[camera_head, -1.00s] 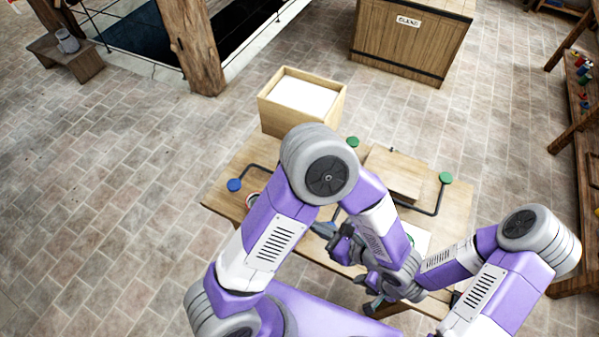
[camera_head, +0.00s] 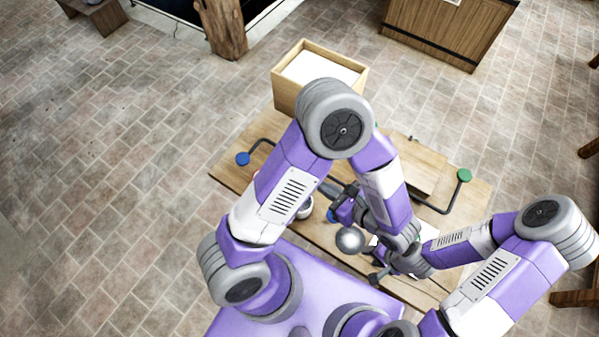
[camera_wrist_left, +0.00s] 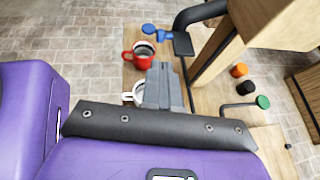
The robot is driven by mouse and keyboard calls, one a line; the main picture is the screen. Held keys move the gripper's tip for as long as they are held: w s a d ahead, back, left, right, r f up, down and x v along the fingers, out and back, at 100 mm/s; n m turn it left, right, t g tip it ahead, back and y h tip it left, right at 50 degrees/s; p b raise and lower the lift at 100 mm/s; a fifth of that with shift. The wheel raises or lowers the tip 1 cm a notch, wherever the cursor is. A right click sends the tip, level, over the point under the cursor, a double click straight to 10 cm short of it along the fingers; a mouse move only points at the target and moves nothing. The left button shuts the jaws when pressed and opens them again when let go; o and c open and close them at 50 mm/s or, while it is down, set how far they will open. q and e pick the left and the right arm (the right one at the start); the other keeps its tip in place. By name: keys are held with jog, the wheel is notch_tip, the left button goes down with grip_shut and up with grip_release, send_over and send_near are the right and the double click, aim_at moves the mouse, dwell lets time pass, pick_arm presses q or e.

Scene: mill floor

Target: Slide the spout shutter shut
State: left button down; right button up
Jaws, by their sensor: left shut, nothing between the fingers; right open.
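In the left wrist view a dark bent pipe (camera_wrist_left: 200,14) and a dark flat plate (camera_wrist_left: 183,44) stand beside a wooden post; I cannot tell for sure which part is the shutter. In the head view my left gripper (camera_head: 328,188) is low over the table, and the arm hides much of the spout area. My right gripper (camera_head: 378,278) is open near the table's front edge.
A flour-filled wooden box (camera_head: 280,92) stands at the table's back. A red mug (camera_wrist_left: 140,56) and a white mug (camera_wrist_left: 139,88) stand near the left gripper.

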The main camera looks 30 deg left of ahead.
notch_tip(320, 180, down, 2)
jog(key=shift+f+b, duration=0.1)
jog(key=shift+b, duration=0.85)
pick_arm(q)
jog(key=x, duration=1.1)
jog(key=shift+s, duration=0.15)
